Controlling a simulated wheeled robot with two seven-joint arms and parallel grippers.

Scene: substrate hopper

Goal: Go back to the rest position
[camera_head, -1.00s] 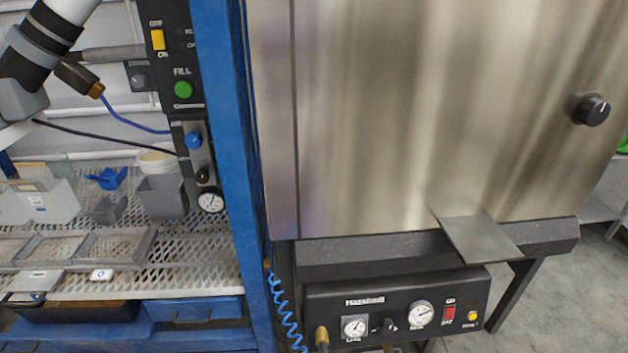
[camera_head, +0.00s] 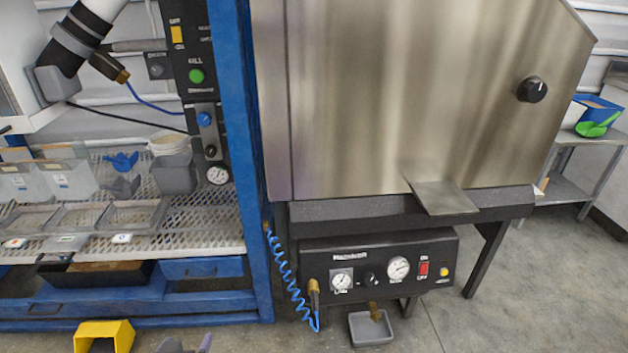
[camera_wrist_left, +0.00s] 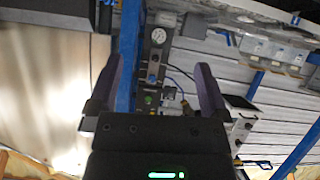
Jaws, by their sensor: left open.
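My left gripper (camera_head: 187,345) shows only as greyish-purple fingertips at the bottom edge of the head view. In the left wrist view my left gripper (camera_wrist_left: 157,85) has its two purple fingers wide apart, with nothing held between them. That view looks upside down towards the control panel (camera_wrist_left: 152,65), which lies well beyond the fingers. The large steel hopper (camera_head: 410,90) fills the middle of the head view, apart from the gripper. My right gripper is not in view.
A blue frame post (camera_head: 240,150) stands left of the hopper. A mesh shelf (camera_head: 215,228) holds trays and tubs. A grey tray (camera_head: 371,330) lies under the gauge box (camera_head: 440,255). A yellow object (camera_head: 103,335) is at bottom left. Floor at lower right is clear.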

